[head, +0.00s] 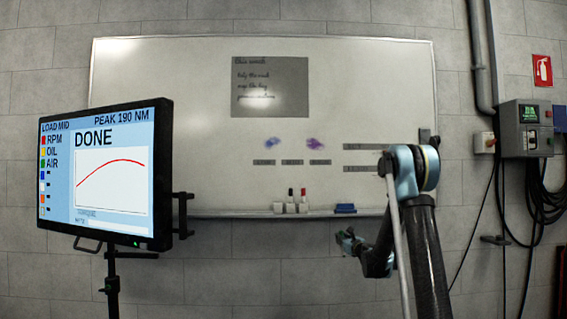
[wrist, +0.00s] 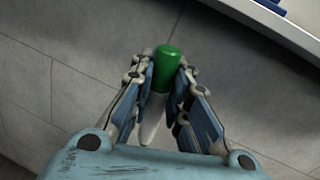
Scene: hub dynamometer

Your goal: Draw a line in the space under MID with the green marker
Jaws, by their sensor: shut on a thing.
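My gripper (wrist: 160,97) is shut on the green marker (wrist: 166,62) in the wrist view. The marker has a green end pointing away from my palm and a white body between the fingers. In the head view my gripper (head: 347,240) is below and right of the marker tray, in front of the grey wall; the marker cannot be made out there. The whiteboard (head: 200,130) hangs on the wall. Several small dark labels (head: 291,162) run across its lower part, too small to read, with blue and purple smudges (head: 315,144) above them.
The board's tray (head: 240,214) holds a black marker (head: 290,200), a red marker (head: 303,200) and a blue eraser (head: 345,209). A monitor (head: 110,180) reading DONE stands at left, overlapping the board. A control box (head: 527,128) with hanging cables is on the right wall.

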